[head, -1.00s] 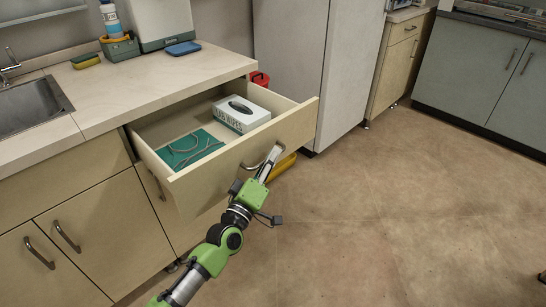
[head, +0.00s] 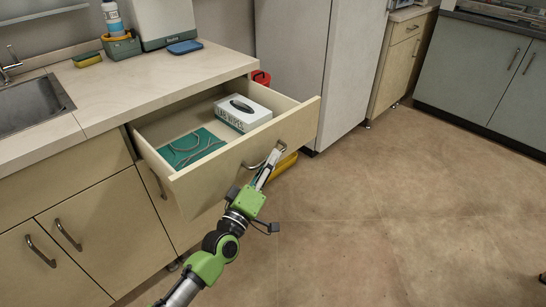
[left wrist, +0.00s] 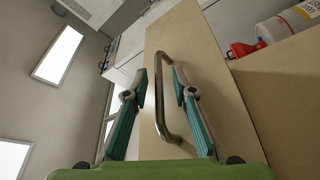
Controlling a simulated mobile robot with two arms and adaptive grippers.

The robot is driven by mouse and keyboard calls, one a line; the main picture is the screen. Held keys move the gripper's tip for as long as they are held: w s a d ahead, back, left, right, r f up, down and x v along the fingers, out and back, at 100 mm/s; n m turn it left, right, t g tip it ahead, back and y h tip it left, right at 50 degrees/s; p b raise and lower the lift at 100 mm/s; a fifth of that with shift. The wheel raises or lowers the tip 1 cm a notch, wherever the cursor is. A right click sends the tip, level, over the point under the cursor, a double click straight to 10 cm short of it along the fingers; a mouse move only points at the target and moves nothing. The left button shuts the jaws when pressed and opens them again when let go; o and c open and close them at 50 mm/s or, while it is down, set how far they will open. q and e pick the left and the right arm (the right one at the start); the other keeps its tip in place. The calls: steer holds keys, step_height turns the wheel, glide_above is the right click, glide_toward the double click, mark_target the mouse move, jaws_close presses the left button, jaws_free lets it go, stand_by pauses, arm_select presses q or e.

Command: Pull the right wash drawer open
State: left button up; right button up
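The right wash drawer (head: 213,172) is pulled out from under the counter, its inside showing. In it are a wipes box (head: 242,113), a green mat (head: 190,148) and thin curved tubing on the mat. Its metal bar handle (head: 282,148) is on the drawer front and also shows in the left wrist view (left wrist: 160,92). My left gripper (head: 267,168) is at the handle in the head view. In the left wrist view its two fingers (left wrist: 159,73) are spread, with the handle between them in the picture; I cannot tell whether they touch it. My right gripper is not in view.
A tall grey cabinet (head: 300,60) stands right of the drawer. A yellow object (head: 285,165) is behind the drawer front.

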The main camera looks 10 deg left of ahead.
arm_select(q)
steer(key=v, duration=1)
steer(key=shift+w, duration=0.1)
